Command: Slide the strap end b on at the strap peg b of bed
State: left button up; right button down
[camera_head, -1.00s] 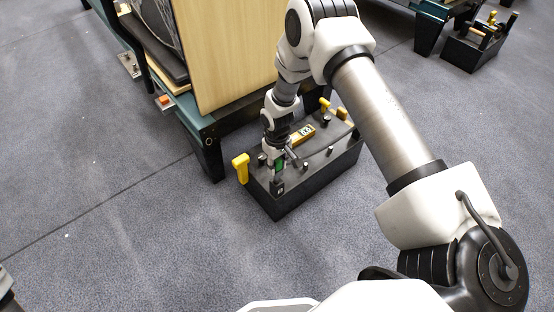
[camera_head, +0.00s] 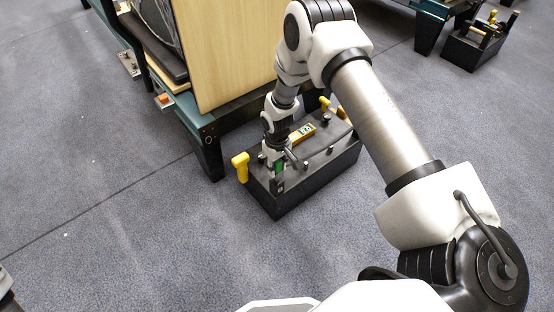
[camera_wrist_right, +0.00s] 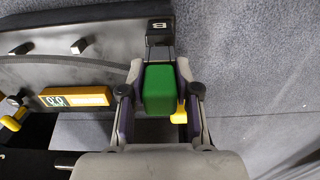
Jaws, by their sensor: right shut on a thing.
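My right gripper (camera_head: 278,171) is down at the near left end of a black box-like unit beside the bed. It is shut on a green block (camera_wrist_right: 159,90), which seems to be the strap end b; the green also shows in the head view (camera_head: 279,166). In the right wrist view the block sits between the two fingers (camera_wrist_right: 160,100). A small black tab with a white character (camera_wrist_right: 158,30) lies just past the fingertips; I cannot tell whether it joins the green block. I cannot make out the strap peg b for certain. My left gripper is out of view.
The black unit (camera_head: 310,185) carries short pegs, a yellow label plate (camera_head: 302,134) and a yellow handle (camera_head: 240,167) at its left end. The bed's teal frame (camera_head: 205,125) with a wooden panel (camera_head: 225,50) stands behind. Grey floor is clear in front and left.

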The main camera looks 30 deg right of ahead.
jog(key=shift+f+b, duration=0.65)
jog(key=shift+f, duration=0.55)
jog(key=c, duration=0.7)
grip_release()
jog(key=shift+c, duration=0.2)
notch_tip(320, 180, up, 12)
jog(key=shift+f, duration=0.15)
